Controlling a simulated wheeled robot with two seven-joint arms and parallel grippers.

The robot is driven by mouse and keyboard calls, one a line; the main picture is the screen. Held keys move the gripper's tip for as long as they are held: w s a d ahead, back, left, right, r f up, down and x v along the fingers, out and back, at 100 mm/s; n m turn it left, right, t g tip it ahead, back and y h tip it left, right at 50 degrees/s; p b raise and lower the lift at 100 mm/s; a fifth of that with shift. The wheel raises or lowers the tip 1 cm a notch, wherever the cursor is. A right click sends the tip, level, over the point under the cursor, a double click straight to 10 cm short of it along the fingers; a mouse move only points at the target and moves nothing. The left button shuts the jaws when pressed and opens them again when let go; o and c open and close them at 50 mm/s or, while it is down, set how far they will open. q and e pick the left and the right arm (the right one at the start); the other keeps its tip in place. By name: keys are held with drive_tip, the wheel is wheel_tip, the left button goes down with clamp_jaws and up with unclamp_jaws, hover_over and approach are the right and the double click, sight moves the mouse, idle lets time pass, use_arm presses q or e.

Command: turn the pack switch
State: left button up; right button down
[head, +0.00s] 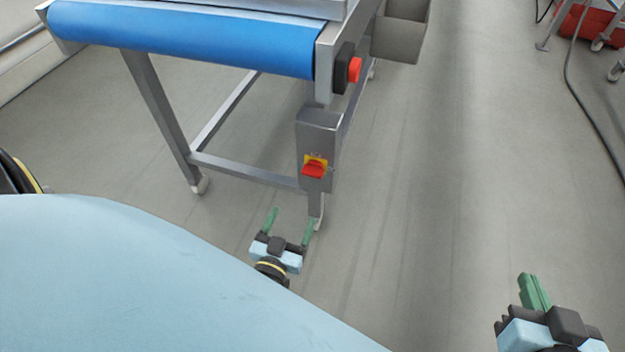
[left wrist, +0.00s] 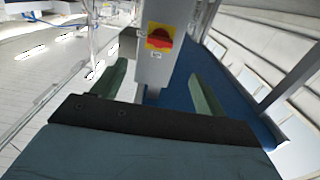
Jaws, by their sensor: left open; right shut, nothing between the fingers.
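The pack switch (head: 314,169) is a red rotary knob on a yellow plate, on the front of a grey box (head: 320,128) fixed to the conveyor's leg. In the left wrist view the switch (left wrist: 159,38) shows upper middle, with a small label below it. My left gripper (head: 291,219) is open, with green fingers spread, below and in front of the switch. In the left wrist view its fingers (left wrist: 158,88) stand either side of the box's lower part, apart from the knob. My right gripper (head: 534,290) is shut and empty at the lower right, far from the switch.
The conveyor with a blue belt (head: 180,38) stands above and behind the switch. A red button (head: 355,69) on a black housing sits above the box. A grey bin (head: 402,35) hangs beside it. The floor to the right is clear; a cable (head: 590,110) lies farther right.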

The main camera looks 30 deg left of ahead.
use_arm(q)
drive_tip(key=b, duration=0.2)
approach(311, 176)
drive_tip(key=w, duration=0.1)
drive_tip(key=b+x, duration=0.2)
drive_tip(key=x, duration=0.4)
drive_tip(key=shift+w+a, duration=0.15)
drive_tip(key=shift+a, duration=0.05)
drive_tip(key=shift+w+a, duration=0.15)
drive_tip(key=shift+w, duration=0.5)
use_arm(e)
wheel_tip(311, 176, up, 14)
drive_tip(key=s+a+t+y, duration=0.1)
drive_tip(key=a+t+y, duration=0.1)
drive_tip(key=t, duration=0.8)
drive_tip(key=shift+y, duration=0.8)
use_arm(q)
drive_tip(key=shift+c, duration=0.2)
use_arm(e)
drive_tip(key=shift+a, duration=0.1)
use_arm(q)
drive_tip(key=c, duration=0.9)
